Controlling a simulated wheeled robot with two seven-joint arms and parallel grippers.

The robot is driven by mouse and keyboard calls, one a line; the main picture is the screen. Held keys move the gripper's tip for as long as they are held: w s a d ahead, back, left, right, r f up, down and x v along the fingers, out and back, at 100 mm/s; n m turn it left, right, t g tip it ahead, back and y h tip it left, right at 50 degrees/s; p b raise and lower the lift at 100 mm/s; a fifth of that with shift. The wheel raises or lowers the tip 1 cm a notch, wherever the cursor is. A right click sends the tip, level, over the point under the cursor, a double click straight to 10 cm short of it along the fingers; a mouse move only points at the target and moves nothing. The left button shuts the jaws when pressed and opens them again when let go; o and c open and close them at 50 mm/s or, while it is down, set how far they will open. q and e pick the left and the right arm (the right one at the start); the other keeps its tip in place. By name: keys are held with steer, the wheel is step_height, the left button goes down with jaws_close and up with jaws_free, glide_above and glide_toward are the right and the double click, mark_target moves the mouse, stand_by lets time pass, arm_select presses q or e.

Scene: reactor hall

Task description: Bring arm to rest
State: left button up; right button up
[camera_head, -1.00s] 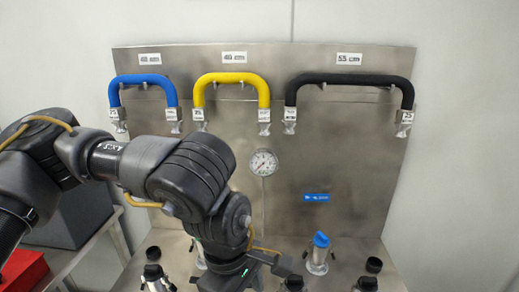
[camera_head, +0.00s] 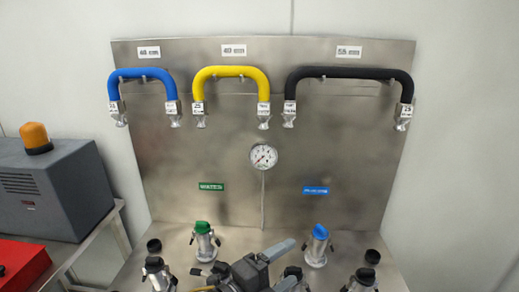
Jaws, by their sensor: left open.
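My left gripper (camera_head: 292,262) shows at the bottom centre of the head view, low in front of the steel panel (camera_head: 330,170). Its two grey fingers point right and stand apart, with nothing seen between them. It is among the metal fittings on the shelf, and overlaps one dark-capped fitting (camera_head: 293,272) in the picture; I cannot tell if they touch. Most of my left arm is below the frame. My right gripper is not in view.
Blue (camera_head: 143,74), yellow (camera_head: 231,72) and black (camera_head: 350,74) hoses hang on the panel above a gauge (camera_head: 263,157). Green-capped (camera_head: 203,240) and blue-capped (camera_head: 317,245) fittings stand on the shelf. A grey machine (camera_head: 55,190) and red box (camera_head: 22,266) are at left.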

arm_select(q)
steer(key=s+a+f+n+y, duration=0.2)
steer(key=a+f+n+y, duration=0.6)
steer(key=a+f+n, duration=0.7)
steer(key=s+a+f+n+g+y, duration=0.5)
steer(key=s+a+f+n+g, duration=0.3)
steer(key=s+a+f, duration=0.85)
step_height(320, 180, down, 29)
steer(key=s+d+b, duration=0.2)
steer(key=b, duration=0.3)
steer(key=s+a+f+b, duration=0.2)
steer(key=s+f, duration=0.6)
steer(key=f, duration=0.2)
steer(key=s+a+f+g+b, duration=0.1)
steer(key=s+a+f+b, duration=0.1)
steer(key=s+f, duration=0.6)
step_height(320, 180, down, 2)
steer(key=shift+s+f+g+y, duration=0.1)
steer(key=shift+s+g+y, duration=0.05)
steer(key=shift+g+y, duration=0.15)
